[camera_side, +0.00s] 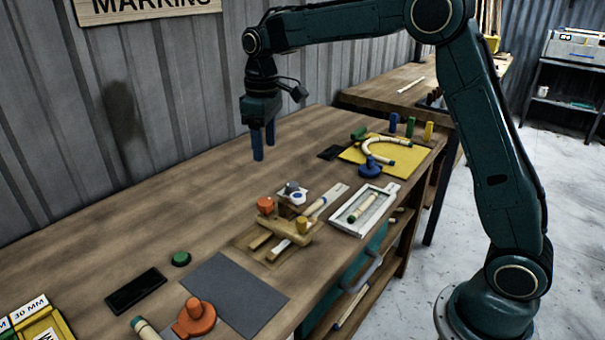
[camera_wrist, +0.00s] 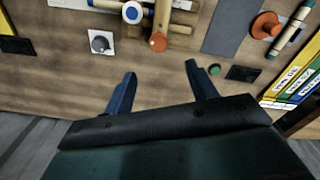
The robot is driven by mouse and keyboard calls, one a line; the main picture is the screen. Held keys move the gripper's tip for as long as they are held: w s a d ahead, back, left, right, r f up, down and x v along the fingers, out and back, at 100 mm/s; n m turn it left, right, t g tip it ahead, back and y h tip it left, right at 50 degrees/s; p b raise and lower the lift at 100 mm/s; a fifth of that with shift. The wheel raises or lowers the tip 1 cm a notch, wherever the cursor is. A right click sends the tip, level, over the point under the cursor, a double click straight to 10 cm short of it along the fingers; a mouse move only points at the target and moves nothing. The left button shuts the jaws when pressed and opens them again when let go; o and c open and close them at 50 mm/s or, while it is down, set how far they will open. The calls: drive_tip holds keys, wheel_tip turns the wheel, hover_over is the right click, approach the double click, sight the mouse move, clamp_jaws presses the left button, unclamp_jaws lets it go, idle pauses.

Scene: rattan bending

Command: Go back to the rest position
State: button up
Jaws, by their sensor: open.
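My gripper (camera_side: 264,148) hangs over the back of the wooden workbench (camera_side: 130,225), near the grey corrugated wall, with its fingers pointing down. In the wrist view its two blue fingers (camera_wrist: 160,85) stand well apart with nothing between them. It is clear of every object on the bench. No rest position marker can be told in either view.
A wooden jig (camera_side: 285,232) with orange, grey and yellow knobs stands mid-bench. A white tray (camera_side: 336,222) holds a rattan piece. A grey mat (camera_side: 235,292) lies in front. The bench's back left is clear.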

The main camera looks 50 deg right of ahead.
drive_tip(key=s+r+m+t, duration=0.2)
drive_tip(key=s+r, duration=0.2)
drive_tip(key=s, duration=0.8)
drive_tip(key=s+r+m+t, duration=0.1)
drive_tip(key=s+r+t, duration=0.15)
drive_tip(key=s, duration=0.95)
drive_tip(key=s+f+m, duration=0.1)
drive_tip(key=s+f, duration=0.2)
drive_tip(key=s, duration=0.5)
drive_tip(key=shift+f+t, duration=0.15)
drive_tip(key=shift+t, duration=0.3)
